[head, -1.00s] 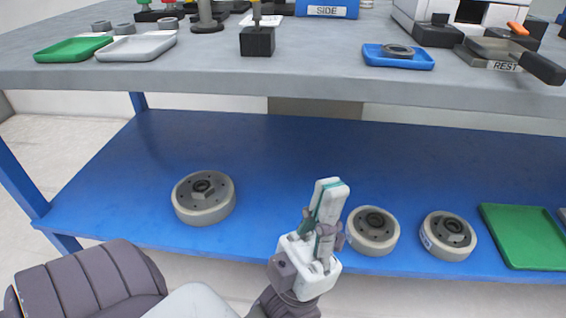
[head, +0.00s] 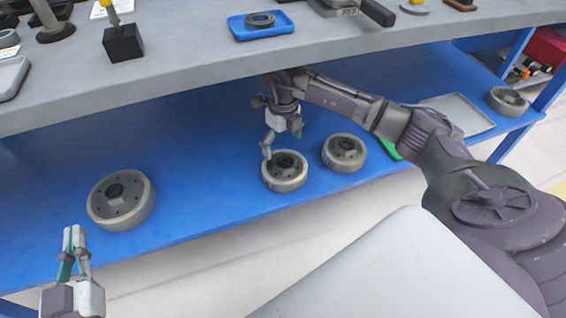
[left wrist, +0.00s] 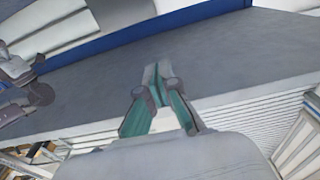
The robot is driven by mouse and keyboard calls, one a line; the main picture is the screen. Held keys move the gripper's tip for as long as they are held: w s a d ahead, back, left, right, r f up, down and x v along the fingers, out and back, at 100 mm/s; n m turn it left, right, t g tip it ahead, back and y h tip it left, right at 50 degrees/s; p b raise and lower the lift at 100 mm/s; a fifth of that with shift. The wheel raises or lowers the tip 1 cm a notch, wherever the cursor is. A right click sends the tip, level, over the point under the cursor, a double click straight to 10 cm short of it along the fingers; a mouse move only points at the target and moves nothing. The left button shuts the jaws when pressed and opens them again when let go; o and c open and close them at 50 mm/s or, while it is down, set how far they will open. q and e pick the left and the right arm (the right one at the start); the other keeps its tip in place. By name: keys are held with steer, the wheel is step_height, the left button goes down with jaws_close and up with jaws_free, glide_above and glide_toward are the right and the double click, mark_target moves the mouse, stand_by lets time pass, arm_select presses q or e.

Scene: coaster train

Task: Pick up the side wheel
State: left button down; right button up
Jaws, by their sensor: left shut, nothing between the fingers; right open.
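Wheels lie flat on the blue lower shelf (head: 200,150); I cannot tell from a label which one is the side wheel. A large grey wheel (head: 121,213) is at the left, a smaller grey wheel (head: 284,184) is in the middle, and a similar wheel (head: 345,164) is just right of it. My right gripper (head: 268,148) is open and points down at the middle wheel, fingers at its upper left rim; whether they touch is unclear. My left gripper (head: 73,240) is shut and empty in front of the large wheel. It also shows in the left wrist view (left wrist: 151,75).
The grey tabletop (head: 200,75) overhangs the shelf, close above my right gripper. On it are a blue tray (head: 236,30) holding a small ring and a black block (head: 123,45). A grey tray (head: 460,112) and another wheel (head: 507,102) are at the shelf's right.

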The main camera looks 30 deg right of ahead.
mark_target(284, 158)
steer(key=f+b, duration=0.1)
steer(key=f, duration=0.3)
steer(key=f+b, duration=0.1)
steer(key=f, duration=0.1)
steer(key=shift+d+f+b, duration=0.35)
steer(key=shift+d, duration=0.05)
steer(key=shift+f, duration=0.25)
steer(key=c, duration=1.7)
steer(key=shift+w+r, duration=0.15)
steer(key=shift+r, duration=0.1)
jaws_close()
arm_select(q)
steer(key=s+r+t+h, duration=0.2)
steer(key=s+r+t, duration=0.2)
steer(key=r+t, duration=0.3)
step_height(284, 158, up, 3)
steer(key=shift+d+r+h, duration=0.1)
steer(key=shift+d+h, duration=0.15)
steer(key=shift+h, duration=0.05)
arm_select(e)
steer(key=shift+f, duration=0.1)
